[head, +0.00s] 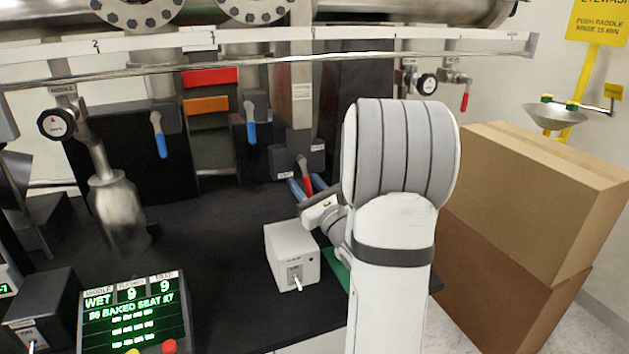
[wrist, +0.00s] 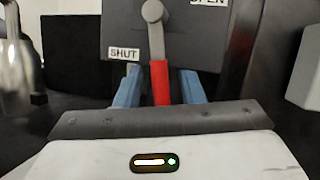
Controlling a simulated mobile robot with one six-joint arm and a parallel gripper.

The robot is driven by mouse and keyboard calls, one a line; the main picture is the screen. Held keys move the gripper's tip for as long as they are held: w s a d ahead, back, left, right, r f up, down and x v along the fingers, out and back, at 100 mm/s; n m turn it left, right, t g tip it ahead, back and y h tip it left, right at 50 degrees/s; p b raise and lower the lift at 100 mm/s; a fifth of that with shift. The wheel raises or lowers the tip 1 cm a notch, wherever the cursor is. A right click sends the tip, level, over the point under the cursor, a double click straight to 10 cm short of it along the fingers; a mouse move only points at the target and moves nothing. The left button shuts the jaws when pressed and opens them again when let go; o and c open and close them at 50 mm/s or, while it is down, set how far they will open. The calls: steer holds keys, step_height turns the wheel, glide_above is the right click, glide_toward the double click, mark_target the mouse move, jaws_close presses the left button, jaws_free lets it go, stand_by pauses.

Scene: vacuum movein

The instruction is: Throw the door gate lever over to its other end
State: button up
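The door gate lever is a grey arm with a red handle (head: 308,184) on a dark box (head: 283,160), below the central column. In the wrist view the red handle (wrist: 161,84) hangs almost straight down from its pivot. A SHUT label (wrist: 122,54) is at its left and an OPEN label (wrist: 208,2) at upper right. My gripper (wrist: 160,88) is open, its blue fingers on either side of the red handle with a narrow gap at each side. In the head view my gripper (head: 306,187) reaches in from the right, and my arm hides part of the surroundings.
Blue-handled levers (head: 160,140) (head: 251,131) hang to the left. A white switch box (head: 291,255) stands on the black bench below my gripper. A display panel (head: 133,315) is at the front left. Stacked cardboard boxes (head: 545,200) fill the right. A metal rail (head: 270,60) crosses above.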

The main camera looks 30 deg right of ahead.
steer(key=s+d+b, duration=0.1)
steer(key=s+b, duration=0.4)
steer(key=s, duration=0.8)
steer(key=shift+d+f, duration=0.15)
steer(key=shift+f, duration=0.15)
steer(key=shift+c, duration=0.2)
